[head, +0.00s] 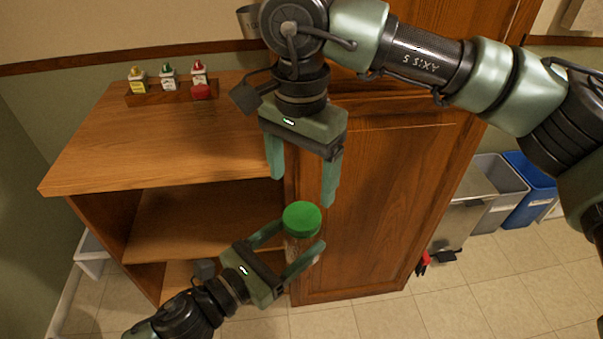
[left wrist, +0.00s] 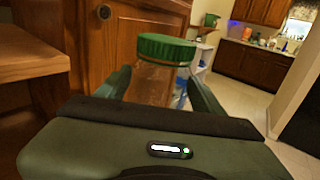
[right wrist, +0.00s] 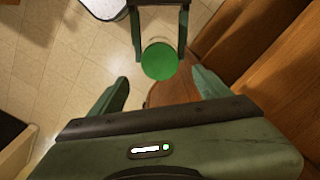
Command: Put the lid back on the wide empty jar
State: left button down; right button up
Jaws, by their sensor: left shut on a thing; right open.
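The jar (head: 300,248) is clear, looks empty, and is upright in the air before the cabinet. The green lid (head: 301,218) sits flat on its mouth; I cannot tell whether it is screwed tight. My left gripper (head: 297,241) is shut on the jar below the lid, one finger on each side. The left wrist view shows the jar (left wrist: 150,84) and lid (left wrist: 166,49) close up. My right gripper (head: 302,188) is open and empty just above the lid. In the right wrist view the lid (right wrist: 160,62) lies between and beyond the open fingers.
A wooden counter (head: 130,150) with open shelves stands at left. On it is a small rack (head: 172,96) with several colored-cap bottles. A tall wooden cabinet (head: 385,210) stands close behind the jar. Grey (head: 497,185) and blue (head: 530,190) bins stand at right; the tiled floor is open in front.

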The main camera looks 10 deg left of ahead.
aim_at(302, 215)
jog(key=shift+f, duration=4)
jog(key=c, duration=1.5)
jog(key=m, duration=1.4)
jog(key=shift+m, duration=0.4)
jog(key=o, duration=1.6)
jog(key=shift+c, duration=0.2)
